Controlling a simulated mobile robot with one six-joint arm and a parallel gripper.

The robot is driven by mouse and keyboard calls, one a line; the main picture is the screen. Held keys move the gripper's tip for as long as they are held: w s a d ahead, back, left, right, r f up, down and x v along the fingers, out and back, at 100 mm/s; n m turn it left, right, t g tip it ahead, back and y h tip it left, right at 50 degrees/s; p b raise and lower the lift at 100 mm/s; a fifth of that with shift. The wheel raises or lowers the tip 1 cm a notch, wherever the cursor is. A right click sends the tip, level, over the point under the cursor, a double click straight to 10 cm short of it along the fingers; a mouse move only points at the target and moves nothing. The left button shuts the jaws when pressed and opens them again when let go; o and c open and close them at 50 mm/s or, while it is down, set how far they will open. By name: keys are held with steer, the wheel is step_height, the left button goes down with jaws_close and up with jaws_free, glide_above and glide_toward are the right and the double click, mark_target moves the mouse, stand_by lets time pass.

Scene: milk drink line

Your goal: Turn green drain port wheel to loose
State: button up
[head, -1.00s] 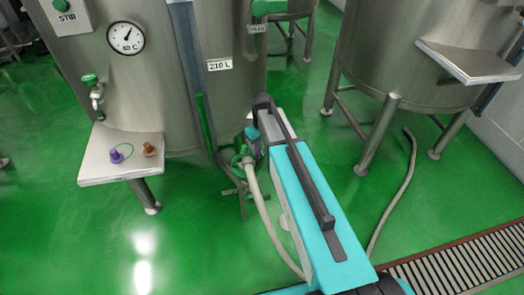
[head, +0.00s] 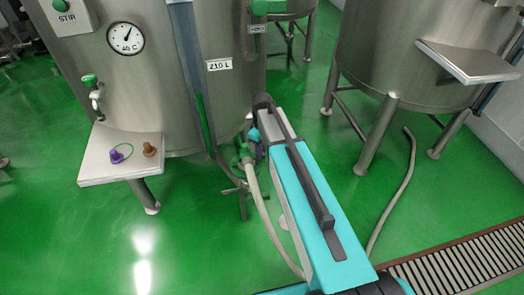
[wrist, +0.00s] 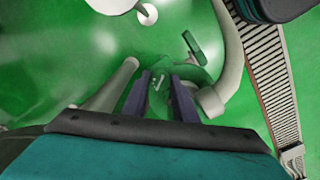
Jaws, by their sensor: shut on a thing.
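The green drain port wheel (wrist: 160,100) shows between the two dark fingers of my gripper (wrist: 160,97) in the wrist view. My gripper is shut on it, and the fingers hide its sides. In the head view, green parts of the drain port (head: 241,157) show low on the front of the steel tank (head: 150,85), beside a pale hose. My gripper (head: 257,150) is there against them, partly hidden by my arm. Any loose or tight marking on the wheel is too small to read.
The pale hose (head: 265,210) runs from the port down toward the floor. A small shelf (head: 100,170) at left carries a purple and a brown knob. A second tank (head: 400,60) on legs stands at right. A floor grate (head: 450,270) lies at lower right.

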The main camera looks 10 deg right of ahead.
steer(key=o, duration=1)
steer(key=shift+o, duration=0.2)
steer(key=shift+r, duration=0.1)
step_height(320, 180, up, 14)
steer(key=b, duration=0.1)
steer(key=shift+f, duration=0.2)
stand_by(0.4)
